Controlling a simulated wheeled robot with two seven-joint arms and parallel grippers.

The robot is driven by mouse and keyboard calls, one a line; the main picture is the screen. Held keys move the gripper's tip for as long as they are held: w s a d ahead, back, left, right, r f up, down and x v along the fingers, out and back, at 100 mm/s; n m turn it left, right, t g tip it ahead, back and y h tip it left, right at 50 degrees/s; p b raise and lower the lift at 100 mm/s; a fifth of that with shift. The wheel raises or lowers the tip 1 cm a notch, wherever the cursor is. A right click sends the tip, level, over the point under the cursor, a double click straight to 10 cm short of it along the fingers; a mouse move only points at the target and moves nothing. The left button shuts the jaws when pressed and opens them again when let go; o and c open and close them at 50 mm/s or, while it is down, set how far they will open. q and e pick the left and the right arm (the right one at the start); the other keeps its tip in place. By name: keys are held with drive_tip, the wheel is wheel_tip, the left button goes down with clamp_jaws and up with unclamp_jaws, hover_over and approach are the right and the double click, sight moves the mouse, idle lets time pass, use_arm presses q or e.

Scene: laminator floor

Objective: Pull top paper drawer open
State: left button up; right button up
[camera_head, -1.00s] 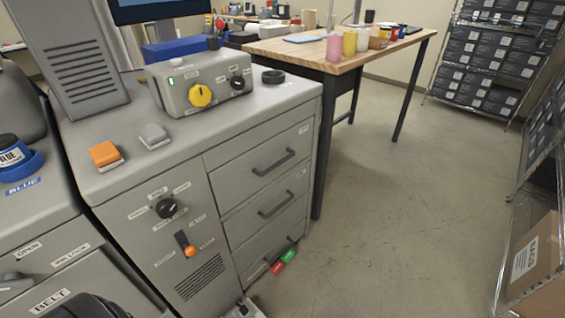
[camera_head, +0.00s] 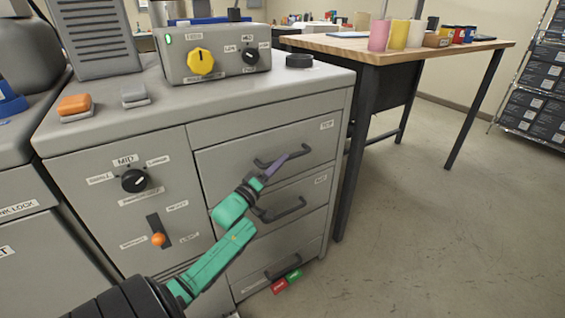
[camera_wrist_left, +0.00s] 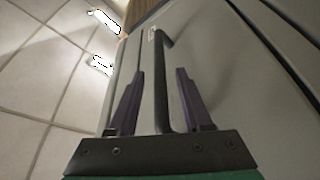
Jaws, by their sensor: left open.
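The top paper drawer (camera_head: 225,158) is the upper drawer in the right half of the grey cabinet, and its front looks flush with the cabinet. Its dark bar handle (camera_head: 318,154) shows at the right of my left gripper (camera_head: 282,160). My green left arm reaches up from the lower left to this handle. In the left wrist view the handle (camera_wrist_left: 161,55) runs between the two dark purple fingers of my left gripper (camera_wrist_left: 160,73), which stand apart on either side of it. Whether either finger touches the bar is unclear. My right gripper is out of view.
Two more drawers lie below, with a middle handle (camera_head: 290,209) close to my arm. A control box (camera_head: 215,52) with a yellow knob stands on the cabinet top. A wooden table (camera_head: 400,52) stands behind to the right. The floor (camera_head: 430,230) right of the cabinet is clear.

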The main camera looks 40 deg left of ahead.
use_arm(q)
drive_tip(key=shift+x, duration=1)
drive_tip(key=shift+c, duration=0.3)
clamp_jaws()
idle(0.4)
